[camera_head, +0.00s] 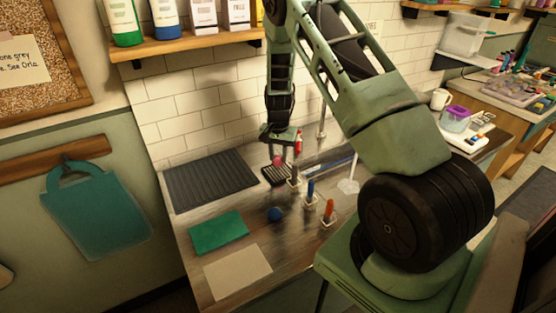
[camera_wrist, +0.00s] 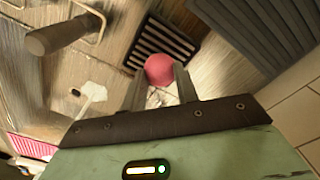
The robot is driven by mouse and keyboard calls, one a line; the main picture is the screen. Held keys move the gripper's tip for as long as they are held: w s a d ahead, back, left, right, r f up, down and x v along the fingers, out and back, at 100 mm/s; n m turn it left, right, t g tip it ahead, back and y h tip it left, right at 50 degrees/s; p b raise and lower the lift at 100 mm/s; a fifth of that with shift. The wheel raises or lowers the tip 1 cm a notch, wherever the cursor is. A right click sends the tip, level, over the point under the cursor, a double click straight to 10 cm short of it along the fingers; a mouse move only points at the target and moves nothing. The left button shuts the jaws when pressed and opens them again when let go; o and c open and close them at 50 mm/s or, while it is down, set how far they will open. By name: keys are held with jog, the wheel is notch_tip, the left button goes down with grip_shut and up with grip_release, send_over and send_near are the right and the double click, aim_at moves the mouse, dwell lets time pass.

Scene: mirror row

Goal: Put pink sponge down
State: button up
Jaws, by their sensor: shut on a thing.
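The pink sponge (camera_wrist: 159,67) is a small round pink ball between the two fingertips of my gripper (camera_wrist: 159,80) in the wrist view. My gripper is shut on it. In the head view the sponge (camera_head: 277,161) is a small pink spot at the tip of my gripper (camera_head: 278,155), above the back of the metal counter (camera_head: 188,252). A small black slatted rack (camera_head: 270,178) lies near and below it; the rack also shows behind the sponge in the wrist view (camera_wrist: 165,38). Whether the sponge touches anything below is unclear.
A dark ribbed mat (camera_head: 210,180) lies left of the rack. A green cloth (camera_head: 218,232), a blue ball (camera_head: 274,214) and a beige sheet (camera_head: 238,272) lie nearer. Upright grey (camera_head: 294,176), blue (camera_head: 310,189) and orange (camera_head: 328,210) items stand to the right. The tiled wall is close behind.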

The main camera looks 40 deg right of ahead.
aim_at(278, 157)
jog(key=shift+f+p, duration=0.3)
jog(key=shift+f, duration=1.2)
jog(key=shift+f, duration=0.2)
jog(key=o, duration=1.1)
jog(key=shift+r, duration=0.15)
